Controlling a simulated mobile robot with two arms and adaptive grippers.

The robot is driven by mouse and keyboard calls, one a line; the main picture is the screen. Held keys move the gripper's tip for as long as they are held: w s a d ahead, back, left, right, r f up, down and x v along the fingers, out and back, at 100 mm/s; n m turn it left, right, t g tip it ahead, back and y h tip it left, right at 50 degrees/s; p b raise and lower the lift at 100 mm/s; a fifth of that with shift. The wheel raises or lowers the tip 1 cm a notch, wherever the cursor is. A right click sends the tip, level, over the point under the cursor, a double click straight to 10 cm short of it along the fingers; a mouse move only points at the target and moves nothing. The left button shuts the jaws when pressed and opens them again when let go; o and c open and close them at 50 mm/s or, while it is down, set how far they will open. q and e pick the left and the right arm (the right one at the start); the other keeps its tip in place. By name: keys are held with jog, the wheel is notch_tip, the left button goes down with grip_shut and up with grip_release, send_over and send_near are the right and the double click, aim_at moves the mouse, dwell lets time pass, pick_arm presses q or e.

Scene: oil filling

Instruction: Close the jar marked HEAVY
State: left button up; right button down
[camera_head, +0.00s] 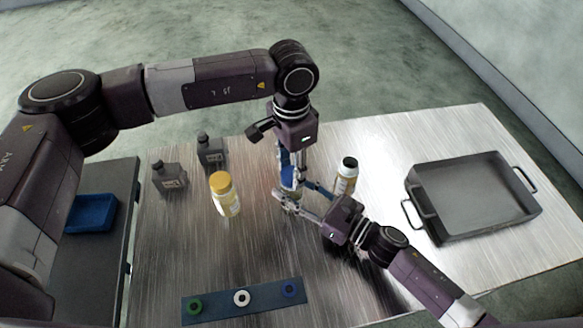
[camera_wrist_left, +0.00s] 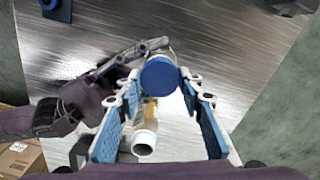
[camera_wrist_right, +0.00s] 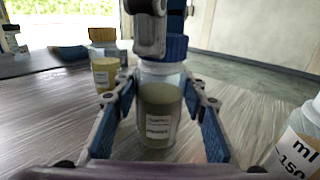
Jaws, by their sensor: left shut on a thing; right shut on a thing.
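A jar with olive-brown contents (camera_wrist_right: 158,112) and a white label stands between the fingers of my right gripper (camera_wrist_right: 157,118), which are shut around its body. The label is too small to read surely. A blue lid (camera_wrist_right: 174,46) sits at the jar's top; I cannot tell if it is fully seated. My left gripper (camera_wrist_left: 160,88) is shut on the blue lid (camera_wrist_left: 160,76) from above. In the head view the left gripper (camera_head: 291,176) and right gripper (camera_head: 290,202) meet at this jar and mostly hide it.
Two dark bottles (camera_head: 170,178) (camera_head: 210,150) stand at the back left. A strip with three rings (camera_head: 243,302) lies in front, a grey tray (camera_head: 475,195) right. A blue bin (camera_head: 92,213) is far left.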

pick_arm(q)
jog(key=shift+m, duration=0.4)
jog(key=o, duration=0.7)
jog(key=shift+r, duration=2.3)
jog(key=shift+c, duration=0.2)
